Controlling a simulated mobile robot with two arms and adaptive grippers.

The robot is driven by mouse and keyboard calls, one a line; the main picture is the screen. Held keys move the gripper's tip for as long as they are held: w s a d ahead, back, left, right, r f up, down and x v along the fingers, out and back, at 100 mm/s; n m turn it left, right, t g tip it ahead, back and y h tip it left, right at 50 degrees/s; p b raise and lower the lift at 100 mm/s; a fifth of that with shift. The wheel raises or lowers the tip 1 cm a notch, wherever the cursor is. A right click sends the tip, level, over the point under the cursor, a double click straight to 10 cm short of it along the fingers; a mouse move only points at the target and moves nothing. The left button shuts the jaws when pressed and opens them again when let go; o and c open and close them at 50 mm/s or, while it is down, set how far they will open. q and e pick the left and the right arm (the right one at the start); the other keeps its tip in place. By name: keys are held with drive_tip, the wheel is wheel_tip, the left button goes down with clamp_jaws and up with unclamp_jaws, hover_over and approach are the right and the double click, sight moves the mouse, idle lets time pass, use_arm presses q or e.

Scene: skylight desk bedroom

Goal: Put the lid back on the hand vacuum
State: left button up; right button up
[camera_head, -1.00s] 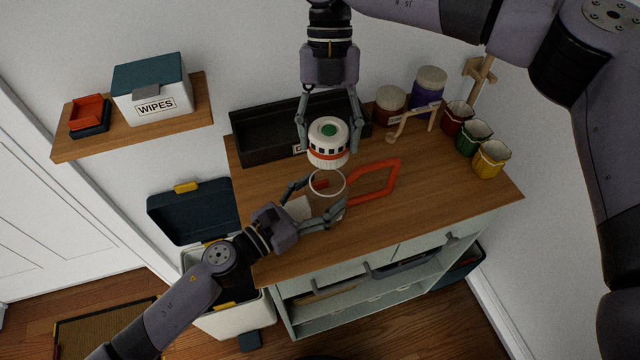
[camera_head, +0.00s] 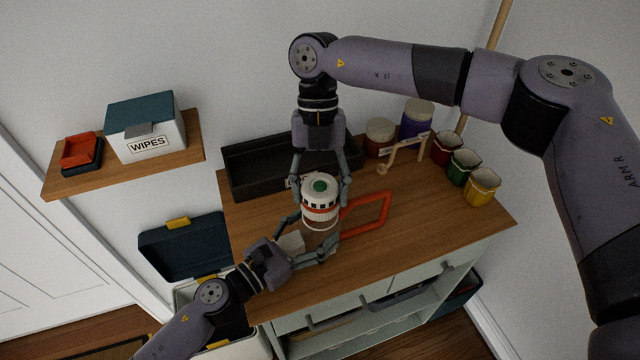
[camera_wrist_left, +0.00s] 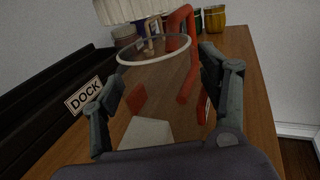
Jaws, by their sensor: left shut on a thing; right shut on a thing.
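The hand vacuum (camera_head: 318,232) stands on the wooden counter, with a clear open-topped cup and an orange handle (camera_head: 384,214). My left gripper (camera_head: 308,243) is shut around the cup from the left. The cup's pale rim (camera_wrist_left: 154,62) shows in the left wrist view between my fingers. The lid (camera_head: 320,200) is white, with a green disc on top, dark slots and an orange band. My right gripper (camera_head: 321,192) is shut on it from above. In the left wrist view the lid's ribbed white underside (camera_wrist_left: 128,10) hangs above the rim, apart from it and a little left.
A black dock tray (camera_head: 255,165) is behind the lid. Jars (camera_head: 380,137), a wooden stand (camera_head: 405,150) and coloured cups (camera_head: 481,187) stand at the back right. A white block (camera_head: 291,243) sits beside the vacuum. The front right counter is clear.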

drive_tip(key=shift+f, duration=0.6)
drive_tip(key=shift+f, duration=0.6)
use_arm(q)
clamp_jaws()
use_arm(e)
drive_tip(key=m+y, duration=0.1)
drive_tip(key=m, duration=0.2)
drive_tip(key=shift+d+m, duration=0.1)
drive_tip(key=shift+m, duration=0.3)
drive_tip(key=m+t+y, duration=0.1)
drive_tip(key=m+y, duration=0.1)
drive_tip(key=m, duration=0.3)
drive_tip(key=shift+m, duration=0.3)
drive_tip(key=m+t+y, duration=0.1)
drive_tip(key=m+t, duration=0.1)
drive_tip(key=m, duration=0.3)
drive_tip(key=m+t, duration=0.2)
drive_tip(key=m, duration=0.3)
drive_tip(key=shift+w, duration=0.1)
